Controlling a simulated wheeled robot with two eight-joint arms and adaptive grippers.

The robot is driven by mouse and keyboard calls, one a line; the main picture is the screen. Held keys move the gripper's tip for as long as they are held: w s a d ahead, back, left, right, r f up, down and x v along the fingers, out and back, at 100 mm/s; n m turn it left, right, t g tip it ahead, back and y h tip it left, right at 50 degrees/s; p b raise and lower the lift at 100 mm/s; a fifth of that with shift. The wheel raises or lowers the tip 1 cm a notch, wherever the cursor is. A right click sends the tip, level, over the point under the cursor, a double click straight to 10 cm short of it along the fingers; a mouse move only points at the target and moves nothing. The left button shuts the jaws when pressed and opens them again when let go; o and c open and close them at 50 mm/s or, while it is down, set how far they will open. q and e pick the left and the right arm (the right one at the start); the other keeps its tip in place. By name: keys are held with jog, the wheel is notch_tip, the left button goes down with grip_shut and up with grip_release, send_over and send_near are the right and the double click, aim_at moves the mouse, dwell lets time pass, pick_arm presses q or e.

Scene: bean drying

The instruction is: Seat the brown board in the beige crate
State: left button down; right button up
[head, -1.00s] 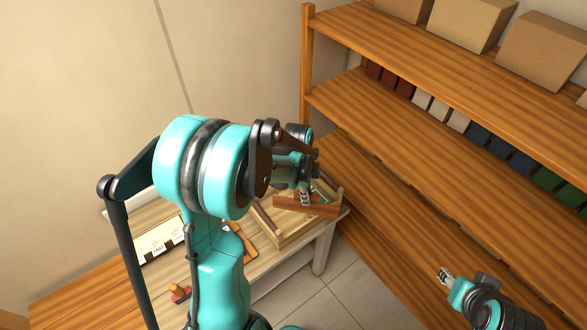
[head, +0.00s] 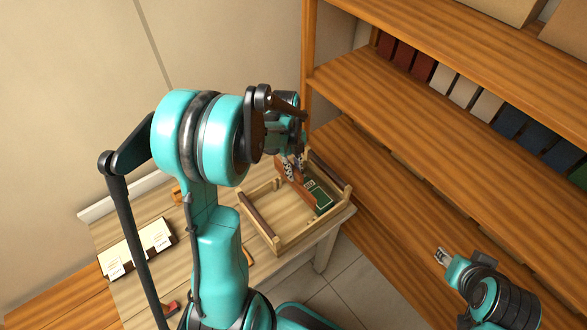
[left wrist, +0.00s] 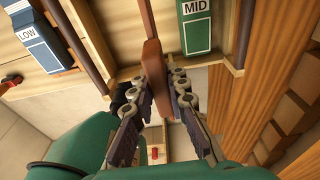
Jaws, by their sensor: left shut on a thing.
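The beige crate (head: 277,243) stands on the table, with dark brown rails along its left and right sides. A green box (head: 320,199) lies inside it at the right; its label reads MID in the left wrist view (left wrist: 196,30). My left gripper (head: 290,163) is shut on the brown board (head: 294,178) at the crate's far end. In the left wrist view the fingers (left wrist: 165,85) pinch the board (left wrist: 152,62) from both sides. The board runs roughly parallel to the rails, left of the green box. I cannot tell whether it touches the crate floor. My right gripper (head: 442,257) is away at the right.
A blue box marked LOW (left wrist: 38,42) shows beside the left rail in the left wrist view. A white card holder (head: 138,248) and a red-brown object (head: 169,308) are on the table's left part. A large wooden shelf (head: 420,110) stands close at the right.

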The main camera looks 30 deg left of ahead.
pick_arm(q)
jog(key=shift+w+a+f, duration=0.2)
jog(key=shift+w+f, duration=0.15)
jog(key=shift+f, duration=0.15)
jog(key=shift+w+a, duration=0.2)
jog(key=shift+w, duration=0.1)
jog(key=shift+s+d+r, duration=0.1)
jog(key=shift+s+d, duration=0.1)
jog(key=shift+s, duration=0.15)
jog(key=shift+w+a+f+b, duration=0.1)
jog(key=shift+w+f+b, duration=0.15)
jog(key=shift+b, duration=0.2)
jog(key=shift+f+b, duration=0.3)
jog(key=shift+f, duration=0.1)
jog(key=shift+s+f+b, duration=0.15)
jog(key=shift+f+b, duration=0.55)
notch_tip(320, 180, down, 4)
jog(key=b, duration=0.3)
jog(key=shift+f+b, duration=0.15)
jog(key=shift+b, duration=0.2)
pick_arm(e)
notch_tip(320, 180, down, 7)
jog(key=shift+w+a, duration=0.25)
jog(key=shift+w, duration=0.15)
pick_arm(q)
jog(key=shift+b, duration=0.35)
pick_arm(e)
jog(key=shift+f, duration=0.45)
